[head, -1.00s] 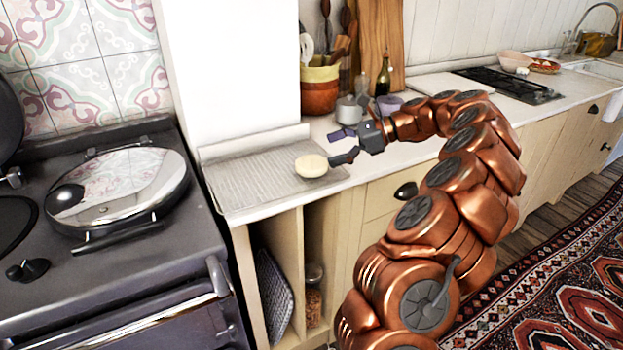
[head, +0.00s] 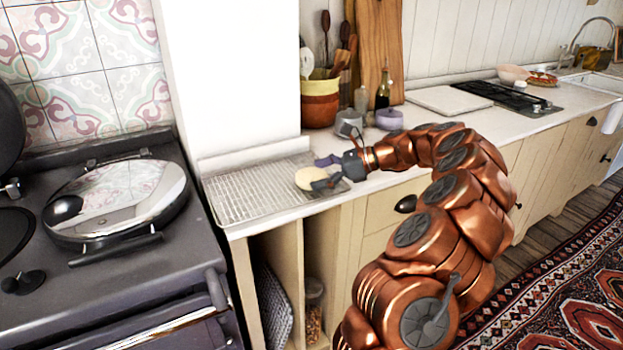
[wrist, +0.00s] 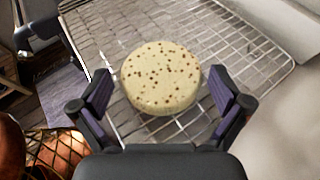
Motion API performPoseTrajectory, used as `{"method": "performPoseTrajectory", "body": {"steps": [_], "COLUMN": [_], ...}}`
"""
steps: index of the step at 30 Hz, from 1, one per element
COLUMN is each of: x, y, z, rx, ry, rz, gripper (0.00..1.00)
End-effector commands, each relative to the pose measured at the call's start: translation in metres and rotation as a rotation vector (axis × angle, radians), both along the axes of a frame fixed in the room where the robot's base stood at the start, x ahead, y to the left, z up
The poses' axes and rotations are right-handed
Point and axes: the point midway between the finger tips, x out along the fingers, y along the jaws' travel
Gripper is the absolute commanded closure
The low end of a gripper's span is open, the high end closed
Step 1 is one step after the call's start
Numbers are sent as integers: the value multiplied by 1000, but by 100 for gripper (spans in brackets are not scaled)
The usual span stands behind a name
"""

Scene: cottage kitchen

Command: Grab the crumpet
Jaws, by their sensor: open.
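The crumpet (head: 309,177) is a pale round disc with brown specks on top. It lies at the right end of a wire rack on the counter. In the wrist view the crumpet (wrist: 161,77) is ahead of my gripper (wrist: 160,98), centred between the two fingers, with a gap on each side. My gripper (head: 324,173) is open and low over the rack, at the crumpet's right side in the head view. One finger partly covers the crumpet's edge there.
The wire rack (head: 245,193) sits on the counter beside a dark range cooker (head: 110,262) with a shiny lid. A utensil crock (head: 320,100), a grey pot (head: 349,122) and a bottle (head: 383,90) stand behind my arm. A white wall block rises behind the rack.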

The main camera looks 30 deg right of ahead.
Motion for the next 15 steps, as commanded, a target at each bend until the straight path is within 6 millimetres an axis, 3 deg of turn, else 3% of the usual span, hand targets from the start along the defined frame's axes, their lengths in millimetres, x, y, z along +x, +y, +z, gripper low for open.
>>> {"method": "performPoseTrajectory", "body": {"steps": [8, 15], "x": [4, 4], "y": [5, 4], "z": [-2, -2], "rx": [-1, -1], "ry": [-1, -1], "rz": [-1, -1], "gripper": [0, 23]}}
